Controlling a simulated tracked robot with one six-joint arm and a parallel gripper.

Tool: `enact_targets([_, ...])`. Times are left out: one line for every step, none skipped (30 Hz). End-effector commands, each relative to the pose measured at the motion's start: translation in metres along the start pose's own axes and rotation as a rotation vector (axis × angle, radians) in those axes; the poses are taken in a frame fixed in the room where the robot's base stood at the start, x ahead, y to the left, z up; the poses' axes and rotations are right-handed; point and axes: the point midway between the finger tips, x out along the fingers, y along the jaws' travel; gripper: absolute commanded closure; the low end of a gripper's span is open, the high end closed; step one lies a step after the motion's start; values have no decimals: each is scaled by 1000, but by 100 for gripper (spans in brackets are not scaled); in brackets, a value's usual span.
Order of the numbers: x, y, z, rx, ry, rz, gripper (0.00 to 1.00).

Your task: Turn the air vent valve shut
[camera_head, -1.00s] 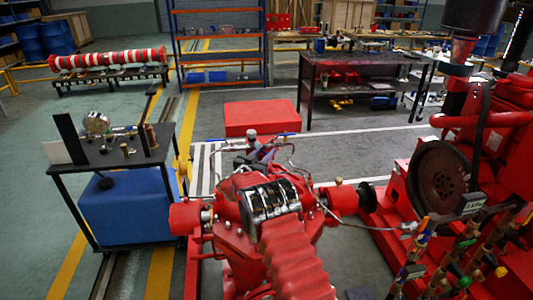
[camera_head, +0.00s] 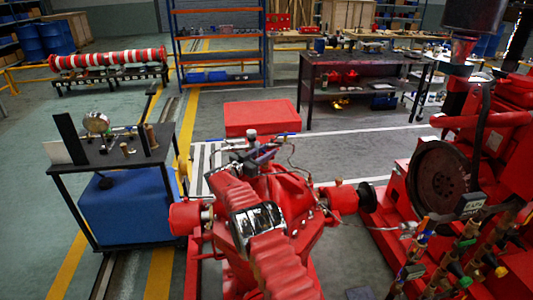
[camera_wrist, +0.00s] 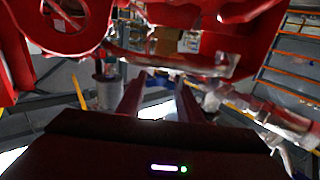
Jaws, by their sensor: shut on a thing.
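The air vent valve stands on top of the red pump casing (camera_head: 290,185) in the head view, with a blue handle (camera_head: 285,134) beside a grey metal fitting. My gripper (camera_head: 266,152) is at this valve, just in front of the handle, partly hidden by my red arm. In the wrist view, my gripper's two red fingers (camera_wrist: 158,92) reach forward with a small blue part (camera_wrist: 160,78) between their tips. I take this to be the valve handle, with the gripper shut on it. The valve body and its exact angle are not clear.
Thin pipes surround the valve. A black table (camera_head: 110,150) with a gauge (camera_head: 96,122) stands left. A red engine with a dark flywheel (camera_head: 440,178) and several small valves stand right. A red block (camera_head: 262,117) lies behind; the floor right of it is clear.

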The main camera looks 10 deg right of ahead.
Motion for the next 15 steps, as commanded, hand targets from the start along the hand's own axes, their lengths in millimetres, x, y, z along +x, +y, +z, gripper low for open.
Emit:
enact_targets([-1, -1, -1, 0, 1, -1, 90])
enact_targets([-1, -1, -1, 0, 1, -1, 90])
enact_targets([-1, -1, -1, 0, 1, -1, 90])
enact_targets([-1, -1, -1, 0, 1, -1, 90])
enact_targets([-1, -1, -1, 0, 1, -1, 90])
enact_targets([-1, -1, -1, 0, 1, -1, 90])
enact_targets([-1, -1, -1, 0, 1, -1, 90])
enact_targets([-1, -1, -1, 0, 2, -1, 90])
enact_targets([-1, -1, -1, 0, 2, -1, 90])
enact_targets([-1, -1, -1, 0, 2, -1, 90])
enact_targets([-1, -1, -1, 0, 2, -1, 65])
enact_targets([-1, -1, -1, 0, 2, -1, 62])
enact_targets([-1, -1, -1, 0, 2, -1, 60])
enact_targets([0, -1, -1, 0, 1, -1, 58])
enact_targets([0, -1, -1, 0, 1, -1, 55])
